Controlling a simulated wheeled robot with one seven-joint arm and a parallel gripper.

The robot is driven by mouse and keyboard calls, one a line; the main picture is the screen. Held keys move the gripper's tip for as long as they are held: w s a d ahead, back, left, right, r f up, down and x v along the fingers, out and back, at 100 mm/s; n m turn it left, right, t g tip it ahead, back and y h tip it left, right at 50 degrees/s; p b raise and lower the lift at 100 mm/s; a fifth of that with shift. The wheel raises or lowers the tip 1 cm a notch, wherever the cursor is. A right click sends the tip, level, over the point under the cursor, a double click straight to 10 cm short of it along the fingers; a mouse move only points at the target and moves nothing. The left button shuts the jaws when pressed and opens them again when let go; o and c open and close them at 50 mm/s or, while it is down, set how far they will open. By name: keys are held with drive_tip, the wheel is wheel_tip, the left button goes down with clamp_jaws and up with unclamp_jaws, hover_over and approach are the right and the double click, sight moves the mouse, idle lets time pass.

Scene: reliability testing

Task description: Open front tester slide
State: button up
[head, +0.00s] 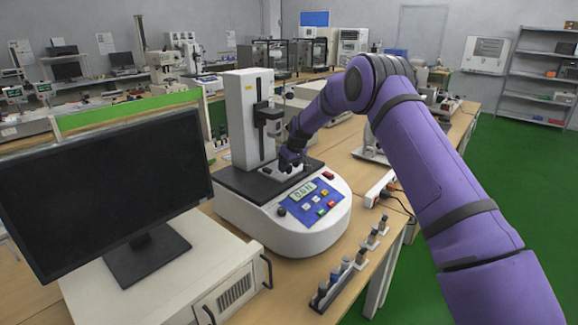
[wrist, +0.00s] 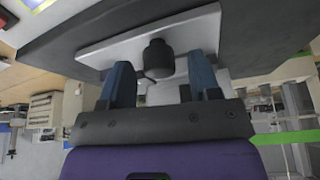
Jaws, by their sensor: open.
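The front tester (head: 290,225) is a white machine with a rounded base, a blue button panel, a small display and an upright column (head: 248,115). A dark carriage (head: 268,115) sits on the column. My gripper (head: 291,160) is low in front of the column, over the tester's dark deck. In the wrist view, a pale plate (wrist: 205,35) carries a short black knob (wrist: 157,58). My gripper (wrist: 161,70) is open, with one blue finger on each side of the knob and gaps visible. Whether this plate is the slide, I cannot tell. My gripper largely hides the knob in the head view.
A black monitor (head: 100,185) on a white case (head: 180,275) stands at the left. Small cylindrical samples (head: 345,265) stand in a row along the front bench edge. A white power strip (head: 380,188) lies right of the tester. Green floor is open at the right.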

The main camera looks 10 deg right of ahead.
clamp_jaws()
drive_tip(key=s+d, duration=0.1)
drive_tip(key=s, duration=0.1)
drive_tip(key=s+d, duration=0.4)
drive_tip(key=s, duration=0.1)
drive_tip(key=shift+d, duration=0.1)
idle(0.4)
unclamp_jaws()
drive_tip(key=v, duration=1)
drive_tip(key=shift+s+r, duration=0.2)
drive_tip(key=shift+r, duration=0.1)
drive_tip(key=shift+d, duration=0.15)
